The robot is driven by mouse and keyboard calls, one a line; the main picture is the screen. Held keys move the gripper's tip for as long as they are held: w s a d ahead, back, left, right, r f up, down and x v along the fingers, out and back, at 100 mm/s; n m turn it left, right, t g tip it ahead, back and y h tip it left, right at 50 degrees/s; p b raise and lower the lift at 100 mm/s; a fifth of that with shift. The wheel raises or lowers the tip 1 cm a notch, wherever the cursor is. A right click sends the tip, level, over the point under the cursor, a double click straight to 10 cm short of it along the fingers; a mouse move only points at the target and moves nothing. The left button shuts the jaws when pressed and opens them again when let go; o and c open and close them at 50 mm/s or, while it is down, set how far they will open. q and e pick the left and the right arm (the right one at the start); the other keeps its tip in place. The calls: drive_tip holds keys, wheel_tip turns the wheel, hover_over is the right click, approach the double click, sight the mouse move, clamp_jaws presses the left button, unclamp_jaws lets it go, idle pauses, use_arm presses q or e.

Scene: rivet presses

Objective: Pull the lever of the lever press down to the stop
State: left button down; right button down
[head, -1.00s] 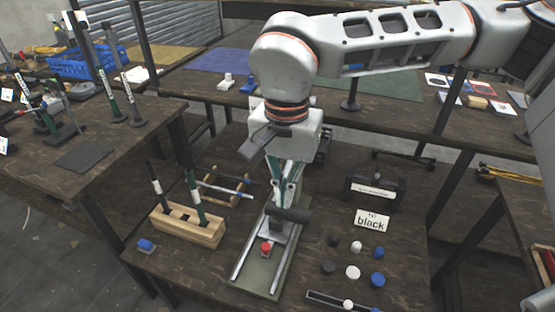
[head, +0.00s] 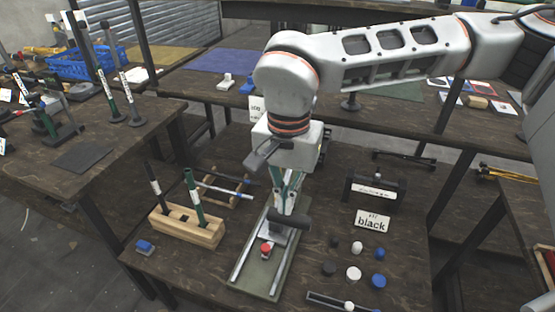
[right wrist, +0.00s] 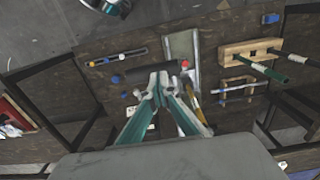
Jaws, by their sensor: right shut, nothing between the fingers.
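The lever press stands at the front of the middle table, on a green base plate (head: 241,283) with two pale rails and a red cap (head: 266,249) between them. Its lever ends in a black crossbar handle (head: 293,222), which also shows in the right wrist view (right wrist: 140,74). My right gripper (head: 284,208) is shut and empty. It points down, with its fingertips at or just above the handle. Whether they touch it I cannot tell. The gripper hides much of the press behind the handle. My left gripper is not in view.
To the right are several round caps (head: 354,273), a "black" sign (head: 371,223) and a dark box (head: 358,190).

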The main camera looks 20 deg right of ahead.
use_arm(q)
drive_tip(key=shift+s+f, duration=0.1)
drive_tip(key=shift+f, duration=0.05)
use_arm(e)
drive_tip(key=shift+d+f, duration=0.1)
drive_tip(key=shift+f, duration=0.35)
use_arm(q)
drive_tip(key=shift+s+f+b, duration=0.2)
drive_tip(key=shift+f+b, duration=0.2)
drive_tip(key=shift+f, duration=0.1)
use_arm(e)
drive_tip(key=f, duration=0.2)
drive_tip(key=w, duration=0.1)
drive_tip(key=shift+d+f, duration=0.3)
drive_tip(key=shift+f, duration=0.1)
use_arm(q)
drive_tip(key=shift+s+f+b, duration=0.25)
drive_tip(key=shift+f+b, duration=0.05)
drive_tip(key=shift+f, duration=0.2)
use_arm(e)
drive_tip(key=shift+w+d+f, duration=0.25)
drive_tip(key=shift+w+f, duration=0.05)
drive_tip(key=shift+f, duration=0.4)
drive_tip(key=shift+w+d+f, duration=0.2)
drive_tip(key=shift+w+f, duration=0.1)
drive_tip(key=shift+f, duration=0.4)
